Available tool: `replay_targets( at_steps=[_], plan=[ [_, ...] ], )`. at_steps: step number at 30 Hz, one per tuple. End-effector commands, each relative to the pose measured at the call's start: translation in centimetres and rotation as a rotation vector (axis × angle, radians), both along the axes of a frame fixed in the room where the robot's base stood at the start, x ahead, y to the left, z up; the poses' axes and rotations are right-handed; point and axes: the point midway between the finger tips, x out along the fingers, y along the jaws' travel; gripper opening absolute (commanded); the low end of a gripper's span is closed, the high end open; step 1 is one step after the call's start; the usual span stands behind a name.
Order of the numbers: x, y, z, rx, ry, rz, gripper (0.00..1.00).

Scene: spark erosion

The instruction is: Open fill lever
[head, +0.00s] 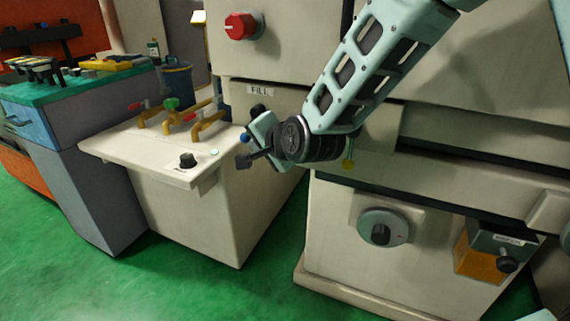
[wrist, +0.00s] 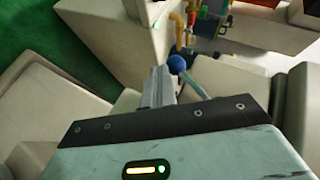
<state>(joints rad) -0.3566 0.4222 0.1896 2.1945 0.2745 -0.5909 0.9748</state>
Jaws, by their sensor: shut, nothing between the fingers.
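The fill lever shows as a blue ball (wrist: 177,63) on a thin pale rod in the wrist view. Its blue ball also shows in the head view (head: 245,139), just left of my gripper. The rest of the lever is mostly hidden behind my gripper and wrist in the head view. A FILL label (head: 260,90) is on the machine front above. My gripper (wrist: 158,72) is shut and empty, its fingers close beside the ball, on its left in the wrist view. I cannot tell whether they touch it.
A cream ledge (head: 150,153) with yellow pipes (head: 205,127) and a black knob (head: 187,160) lies left of my gripper. A red knob (head: 240,26) sits above. Green floor is clear in front.

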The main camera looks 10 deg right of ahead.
Motion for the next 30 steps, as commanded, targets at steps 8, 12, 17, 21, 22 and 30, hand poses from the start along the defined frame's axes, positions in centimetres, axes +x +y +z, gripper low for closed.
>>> replay_targets(
  at_steps=[8, 12, 17, 21, 22, 30],
  plan=[
    [0.8, 1.6, -1.0, 0.167, -0.126, -0.001, 0.0],
    [1.2, 2.1, -0.9, 0.251, -0.185, 0.0, 0.0],
    [1.7, 2.8, -0.6, 0.349, -0.256, 0.0, 0.0],
    [2.0, 3.3, -0.2, 0.435, -0.321, 0.001, 0.0],
    [2.1, 3.4, -0.1, 0.455, -0.333, 0.0, 0.0],
    [2.7, 4.3, 0.9, 0.604, -0.441, 0.001, 0.0]
  ],
)
